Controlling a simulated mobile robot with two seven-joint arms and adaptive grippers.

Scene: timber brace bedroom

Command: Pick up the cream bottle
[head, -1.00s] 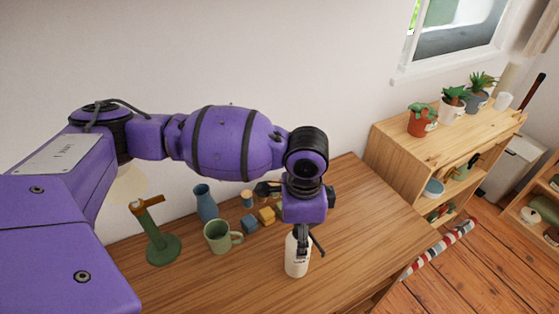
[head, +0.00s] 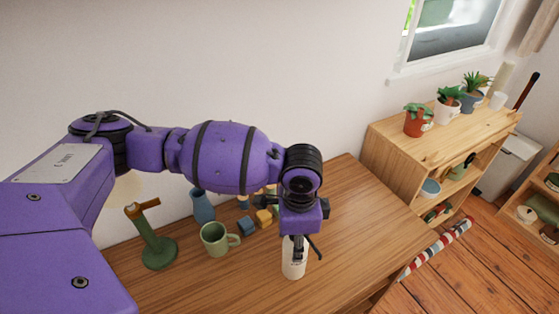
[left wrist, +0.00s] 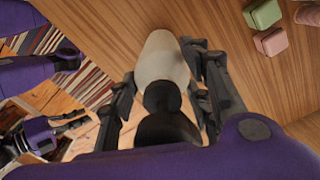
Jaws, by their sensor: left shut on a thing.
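The cream bottle (head: 293,268) stands upright on the wooden table (head: 345,225), right of the green mug (head: 214,241). My left gripper (head: 297,252) reaches down over it from above and is shut on its body. The gripper hides the bottle's upper part and much of its label in the head view. In the left wrist view, the bottle's pale body (left wrist: 161,60) and dark cap lie between the two dark fingers (left wrist: 160,85). Purple and dark parts of mine show at the left of that view, too unclear to read the right gripper's state.
Blue and yellow blocks (head: 264,217), a blue vase (head: 202,206) and a green stand (head: 154,243) are left of the bottle. A wooden shelf (head: 385,165) with potted plants stands at the right. The table right of the bottle is clear.

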